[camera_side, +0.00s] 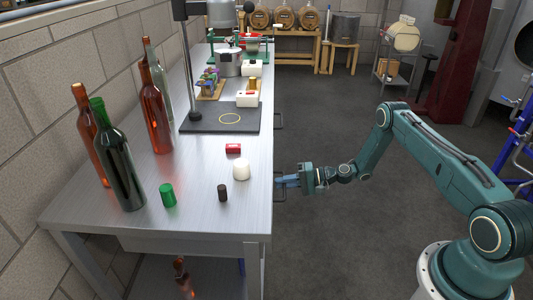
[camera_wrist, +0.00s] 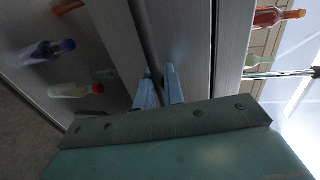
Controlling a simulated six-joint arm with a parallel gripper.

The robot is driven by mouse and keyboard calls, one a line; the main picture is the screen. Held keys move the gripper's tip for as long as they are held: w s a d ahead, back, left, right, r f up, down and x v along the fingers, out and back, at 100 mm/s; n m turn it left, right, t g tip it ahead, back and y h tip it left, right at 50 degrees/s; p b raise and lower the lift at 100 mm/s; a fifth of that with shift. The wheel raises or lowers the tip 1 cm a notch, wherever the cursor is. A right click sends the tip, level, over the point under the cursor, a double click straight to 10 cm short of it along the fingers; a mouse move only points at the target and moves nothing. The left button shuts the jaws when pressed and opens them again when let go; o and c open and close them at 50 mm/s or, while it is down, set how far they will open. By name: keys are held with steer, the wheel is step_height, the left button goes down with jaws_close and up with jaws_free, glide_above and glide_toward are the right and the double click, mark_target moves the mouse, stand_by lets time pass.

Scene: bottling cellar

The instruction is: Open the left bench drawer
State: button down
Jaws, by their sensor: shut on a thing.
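The steel bench (camera_side: 205,210) runs along the wall in the side view. My gripper (camera_side: 281,182) is at its right-hand front edge, just below the top. In the wrist view my two blue fingers (camera_wrist: 160,86) are shut on a dark bar handle (camera_wrist: 147,35), one on each side of it. The bar runs along a grey drawer front (camera_wrist: 183,35). In the side view the fingers hide most of this handle, and no drawer stands out visibly past the bench edge. A dark gap shows beside the drawer front in the wrist view.
Another handle (camera_side: 279,121) is farther along the bench front. The floor (camera_side: 335,240) beside the bench is clear.

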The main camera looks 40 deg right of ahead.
steer(key=f+v, duration=0.2)
steer(key=v, duration=0.8)
steer(key=f+v, duration=0.2)
steer(key=v, duration=0.9)
steer(key=shift+s+d+f, duration=0.2)
steer(key=shift+s+d, duration=0.2)
